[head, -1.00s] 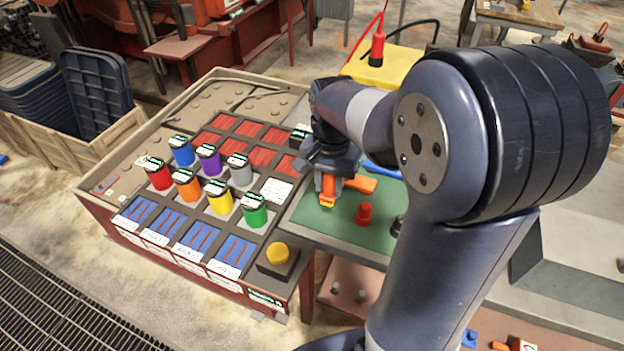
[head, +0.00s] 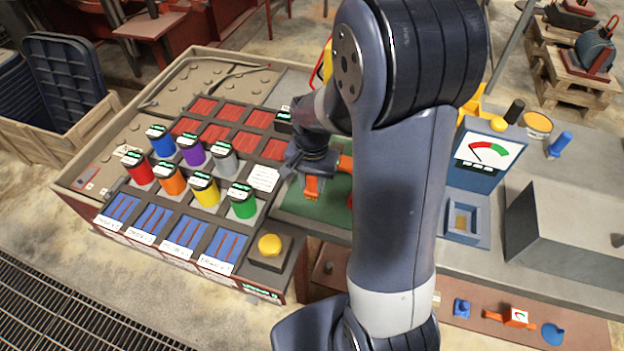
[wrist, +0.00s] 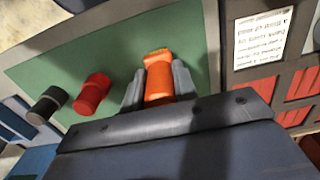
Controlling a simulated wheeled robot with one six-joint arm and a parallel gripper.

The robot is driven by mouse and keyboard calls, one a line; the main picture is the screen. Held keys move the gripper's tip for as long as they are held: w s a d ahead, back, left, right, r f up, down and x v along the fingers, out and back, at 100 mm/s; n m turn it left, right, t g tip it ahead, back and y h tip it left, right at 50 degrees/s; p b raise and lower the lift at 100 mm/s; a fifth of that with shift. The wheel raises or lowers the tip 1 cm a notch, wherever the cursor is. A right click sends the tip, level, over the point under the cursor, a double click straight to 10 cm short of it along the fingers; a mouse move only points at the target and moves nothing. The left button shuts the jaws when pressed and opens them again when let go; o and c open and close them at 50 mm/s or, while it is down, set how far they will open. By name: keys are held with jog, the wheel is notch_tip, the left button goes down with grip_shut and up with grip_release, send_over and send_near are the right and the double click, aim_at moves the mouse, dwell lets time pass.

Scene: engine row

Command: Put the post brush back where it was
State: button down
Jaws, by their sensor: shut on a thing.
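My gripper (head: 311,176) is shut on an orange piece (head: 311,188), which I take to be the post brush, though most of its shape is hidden. In the wrist view, the orange piece (wrist: 159,80) sits between the two grey fingers of my gripper (wrist: 158,88). It is over the left part of the green mat (head: 287,204). I cannot tell whether it touches the mat. Another orange part (head: 345,163) shows just right of my gripper, partly hidden by my arm.
A red peg (wrist: 92,94) and a black peg (wrist: 48,104) stand on the mat's side. Left is a bench tray with several coloured labelled cans (head: 204,189), empty red slots (head: 231,112) and a yellow button (head: 269,245). A blue meter (head: 484,157) stands right of my arm.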

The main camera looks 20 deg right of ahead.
jog(key=shift+f, duration=0.15)
jog(key=c, duration=1.1)
grip_release()
notch_tip(320, 180, up, 12)
jog(key=shift+r, duration=0.2)
